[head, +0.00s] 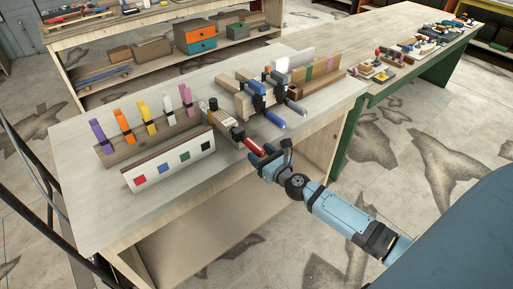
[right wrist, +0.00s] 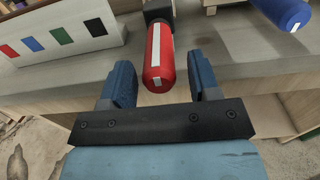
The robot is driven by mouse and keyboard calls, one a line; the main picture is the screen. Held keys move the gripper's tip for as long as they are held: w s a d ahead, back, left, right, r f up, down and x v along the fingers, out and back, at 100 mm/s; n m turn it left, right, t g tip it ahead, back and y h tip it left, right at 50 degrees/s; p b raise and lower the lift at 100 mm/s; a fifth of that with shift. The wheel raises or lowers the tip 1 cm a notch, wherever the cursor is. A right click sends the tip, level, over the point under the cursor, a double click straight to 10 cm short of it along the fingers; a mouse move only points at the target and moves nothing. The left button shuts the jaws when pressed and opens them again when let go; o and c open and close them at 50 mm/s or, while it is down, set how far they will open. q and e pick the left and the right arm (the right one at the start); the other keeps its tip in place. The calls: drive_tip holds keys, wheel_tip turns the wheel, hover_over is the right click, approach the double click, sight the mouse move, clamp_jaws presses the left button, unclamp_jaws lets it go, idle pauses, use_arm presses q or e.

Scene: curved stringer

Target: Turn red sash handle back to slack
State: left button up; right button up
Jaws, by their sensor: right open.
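The red sash handle (head: 253,147) sticks out over the front edge of the workbench in the head view. In the right wrist view the red handle (right wrist: 159,58) is a cylinder with a white stripe along its upper face. My right gripper (right wrist: 163,88) is open, with one blue finger on each side of the handle's near end and a gap on both sides. In the head view the right gripper (head: 270,163) is at the end of the handle. My left gripper is not in view.
A clamp with a blue handle (head: 274,119) lies to the right; that blue handle also shows in the right wrist view (right wrist: 285,12). A white block with coloured squares (head: 170,163) stands to the left, before a rack of coloured clips (head: 145,138). The bench's front left surface is clear.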

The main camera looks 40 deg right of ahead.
drive_tip(key=shift+w+a, duration=0.1)
drive_tip(key=shift+w, duration=1.1)
drive_tip(key=c, duration=0.9)
